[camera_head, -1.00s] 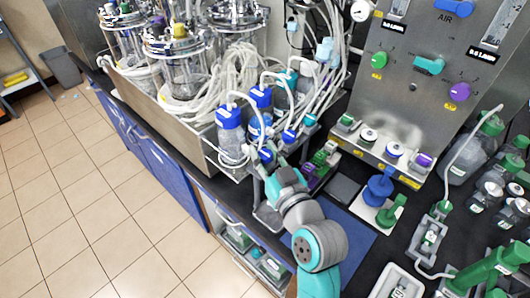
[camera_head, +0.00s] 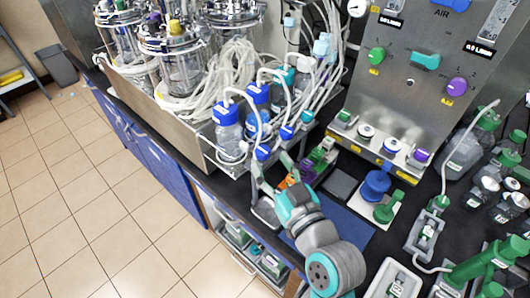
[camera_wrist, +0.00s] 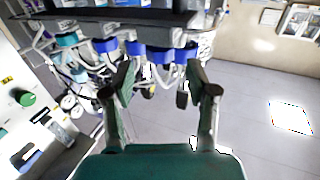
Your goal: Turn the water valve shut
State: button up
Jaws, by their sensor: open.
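No part that I can see carries a readable water label, so I cannot tell which one is the water valve. Small blue knobs line the front edge of the bottle rack; the nearest blue knob (camera_head: 262,152) is just beyond my fingertips. My gripper (camera_head: 272,163) is open with nothing between its fingers, and it points at this rack edge. In the wrist view, my gripper (camera_wrist: 160,72) has its fingers spread below a row of blue parts, with one blue part (camera_wrist: 160,54) near the middle. The fingers look apart from these parts.
Blue-capped bottles (camera_head: 228,130) and looped white tubes stand behind the rack edge. A steel panel (camera_head: 400,90) with green, teal and purple knobs rises at right. Blue and green stands (camera_head: 375,186) crowd the black bench. The tiled floor (camera_head: 90,210) is clear at left.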

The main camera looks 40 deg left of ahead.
jog(key=v, duration=0.7)
jog(key=shift+a, duration=0.1)
